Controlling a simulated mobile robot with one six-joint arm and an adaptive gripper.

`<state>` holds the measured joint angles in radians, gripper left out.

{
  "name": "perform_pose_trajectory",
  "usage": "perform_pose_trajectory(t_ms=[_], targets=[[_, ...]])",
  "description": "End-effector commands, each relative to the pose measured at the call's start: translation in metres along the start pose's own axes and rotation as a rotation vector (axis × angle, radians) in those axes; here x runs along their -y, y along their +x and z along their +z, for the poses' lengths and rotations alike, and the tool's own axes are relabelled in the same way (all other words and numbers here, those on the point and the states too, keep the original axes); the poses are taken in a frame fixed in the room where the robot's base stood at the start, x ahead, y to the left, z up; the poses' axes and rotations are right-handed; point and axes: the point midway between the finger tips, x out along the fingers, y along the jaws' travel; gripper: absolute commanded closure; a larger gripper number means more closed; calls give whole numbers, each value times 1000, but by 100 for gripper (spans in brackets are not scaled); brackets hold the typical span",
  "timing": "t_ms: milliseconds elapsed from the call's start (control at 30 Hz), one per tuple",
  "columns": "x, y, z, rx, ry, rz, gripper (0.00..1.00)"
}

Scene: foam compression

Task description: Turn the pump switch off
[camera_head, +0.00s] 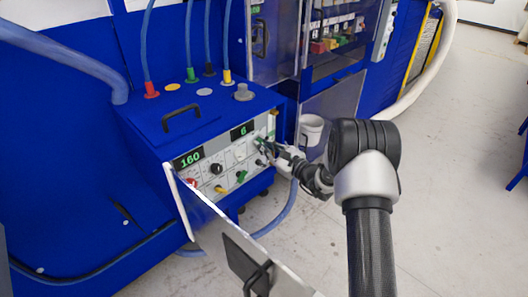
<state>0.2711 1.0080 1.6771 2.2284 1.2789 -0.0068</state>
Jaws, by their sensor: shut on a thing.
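A blue machine cabinet (205,125) has a light grey control panel (207,182) on its front. The panel carries two green readouts, "160" and "6", and several knobs and switches. My gripper (264,145) is at the panel's right end, right of the "6" readout, with its fingers against the panel face. It is shut on a small panel control there. The fingers cover that control, so its position and whether it is the pump switch cannot be read.
An open metal door (215,225) with a dark handle hangs below the panel, left of my arm. A white bucket (311,130) stands behind my gripper. A blue hose (285,212) runs along the floor. The grey floor (460,190) at right is largely clear.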

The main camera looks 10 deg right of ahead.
Motion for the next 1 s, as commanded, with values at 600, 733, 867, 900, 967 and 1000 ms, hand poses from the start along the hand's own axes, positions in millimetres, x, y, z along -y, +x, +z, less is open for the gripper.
perform_pose_trajectory(t_ms=[600,733,867,900,967,1000], targets=[[0,0,1,2,-178,0,100],[0,0,1,2,-179,0,100],[0,0,1,2,-179,0,100],[0,0,1,2,-179,0,100],[0,0,1,2,-179,-1,85],[0,0,1,2,-179,0,83]])
